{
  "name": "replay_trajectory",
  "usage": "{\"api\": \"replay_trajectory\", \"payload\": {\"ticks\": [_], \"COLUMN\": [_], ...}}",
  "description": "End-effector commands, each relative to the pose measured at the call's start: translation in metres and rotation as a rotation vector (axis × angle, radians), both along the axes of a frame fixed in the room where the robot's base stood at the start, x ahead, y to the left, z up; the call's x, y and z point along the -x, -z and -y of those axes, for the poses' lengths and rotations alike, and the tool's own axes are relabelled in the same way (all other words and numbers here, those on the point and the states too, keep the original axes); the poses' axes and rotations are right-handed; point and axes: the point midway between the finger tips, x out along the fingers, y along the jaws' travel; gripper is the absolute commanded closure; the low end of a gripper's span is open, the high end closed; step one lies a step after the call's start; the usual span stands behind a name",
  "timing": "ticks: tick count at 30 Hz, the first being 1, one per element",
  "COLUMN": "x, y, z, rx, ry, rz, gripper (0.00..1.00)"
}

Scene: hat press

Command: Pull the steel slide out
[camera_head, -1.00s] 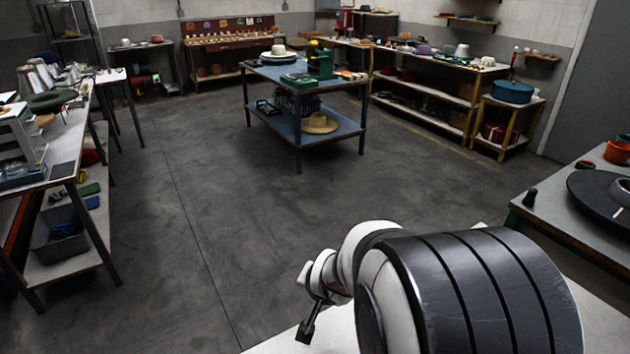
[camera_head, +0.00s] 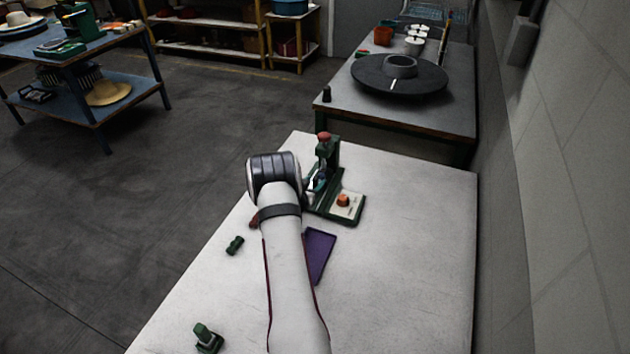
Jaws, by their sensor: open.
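A small dark green press (camera_head: 330,152) with a red knob on top stands at the far part of the white table (camera_head: 400,230). Its green base holds a pale plate (camera_head: 350,208) with an orange block (camera_head: 343,200) on it. A small pale, bluish piece shows at the press's left side, against my arm; I cannot tell whether it is the steel slide or part of my wrist. My arm, with a black ribbed joint, reaches up the table and covers the area left of the press. My gripper is hidden behind it, so its distance to the slide cannot be seen.
A purple tray (camera_head: 319,252) lies right of my arm. A small green part (camera_head: 235,245) lies left of it, and a green block on a dark base (camera_head: 207,338) stands at the near left. The table's right side is clear. A wall (camera_head: 560,150) rises beyond it.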

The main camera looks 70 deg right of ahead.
Motion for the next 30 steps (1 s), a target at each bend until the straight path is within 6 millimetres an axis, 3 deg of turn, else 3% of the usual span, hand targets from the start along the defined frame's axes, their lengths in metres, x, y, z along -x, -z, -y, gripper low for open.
{"api": "replay_trajectory", "payload": {"ticks": [5, 13, 14, 21, 30], "x": [0.0, -0.001, -0.001, -0.001, 0.0], "y": [0.007, 0.008, 0.008, 0.008, 0.008], "z": [0.017, 0.019, 0.019, 0.019, 0.019], "rx": [0.0, -0.001, -0.001, -0.001, 0.0], "ry": [0.0, -0.001, -0.001, -0.001, -0.001], "rz": [0.0, 0.0, 0.0, 0.0, 0.0], "gripper": [0.53, 0.53, 0.54, 0.97, 1.0]}}
